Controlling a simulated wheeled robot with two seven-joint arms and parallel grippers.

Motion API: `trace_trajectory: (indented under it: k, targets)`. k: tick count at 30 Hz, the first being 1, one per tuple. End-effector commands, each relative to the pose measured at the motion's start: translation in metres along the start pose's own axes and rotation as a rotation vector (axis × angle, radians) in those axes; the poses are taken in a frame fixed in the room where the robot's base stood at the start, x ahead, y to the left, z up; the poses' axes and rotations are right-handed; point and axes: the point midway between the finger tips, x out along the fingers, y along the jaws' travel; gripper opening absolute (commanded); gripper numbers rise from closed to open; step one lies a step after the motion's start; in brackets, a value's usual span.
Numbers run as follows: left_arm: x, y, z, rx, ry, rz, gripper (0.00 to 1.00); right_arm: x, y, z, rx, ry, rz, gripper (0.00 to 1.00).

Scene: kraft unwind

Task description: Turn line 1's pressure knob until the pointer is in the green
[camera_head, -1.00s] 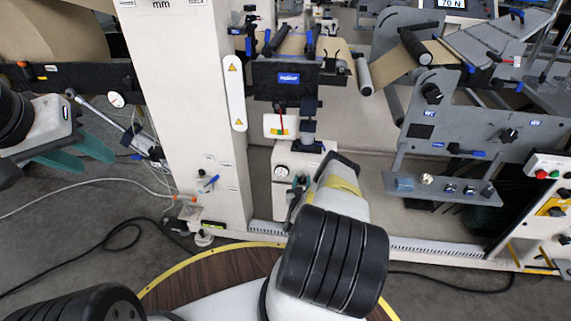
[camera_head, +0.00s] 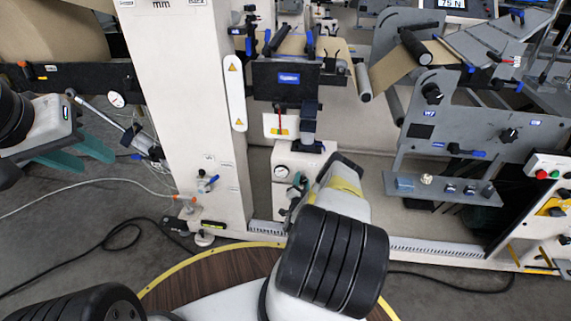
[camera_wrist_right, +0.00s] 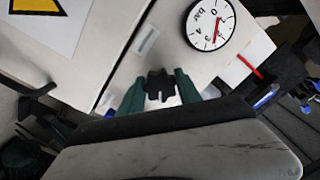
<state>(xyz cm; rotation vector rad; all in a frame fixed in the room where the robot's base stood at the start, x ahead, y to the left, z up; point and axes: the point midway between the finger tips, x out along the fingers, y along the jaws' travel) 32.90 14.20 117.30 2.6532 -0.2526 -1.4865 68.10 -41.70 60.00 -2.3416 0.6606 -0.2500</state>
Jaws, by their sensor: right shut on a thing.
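Line 1's black pressure knob (camera_wrist_right: 160,84) sits on the pale housing between the two green fingers of my right gripper (camera_wrist_right: 158,90), which is shut on it. The round white pressure gauge (camera_wrist_right: 211,24), marked in bar, is above and to the right of the knob in the wrist view. Its red pointer is visible, but I cannot make out a green zone. The gauge also shows small in the head view (camera_head: 281,171), left of my right wrist, which partly hides the housing. My left gripper (camera_head: 82,157) is open and empty at the left.
A display (camera_head: 450,4) at the top reads 75 N. A white column (camera_head: 190,110) stands left of the knob. A black cable (camera_head: 110,240) lies on the floor.

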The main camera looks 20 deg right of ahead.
Motion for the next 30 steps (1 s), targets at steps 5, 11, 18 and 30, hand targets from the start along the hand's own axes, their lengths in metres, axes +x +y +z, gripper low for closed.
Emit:
trace_trajectory:
  k: [5, 11, 18, 30]
  targets:
    - [0.0, 0.0, 0.0, 0.0, 0.0, 0.0, 0.38, -0.0002, 0.0006, -0.0005, 0.077, 0.001, 0.001, 0.0]
    - [0.0, 0.0, 0.0, 0.0, 0.0, 0.0, 0.38, -0.0001, 0.0004, -0.0004, 0.123, 0.001, 0.0, 0.0]
    - [0.0, 0.0, 0.0, 0.0, 0.0, 0.0, 0.38, -0.0002, 0.0004, -0.0003, 0.134, 0.001, 0.0, 0.0]
    - [0.0, 0.0, 0.0, 0.0, 0.0, 0.0, 0.38, -0.0002, 0.0004, -0.0001, 0.133, 0.0, 0.0, 0.62]
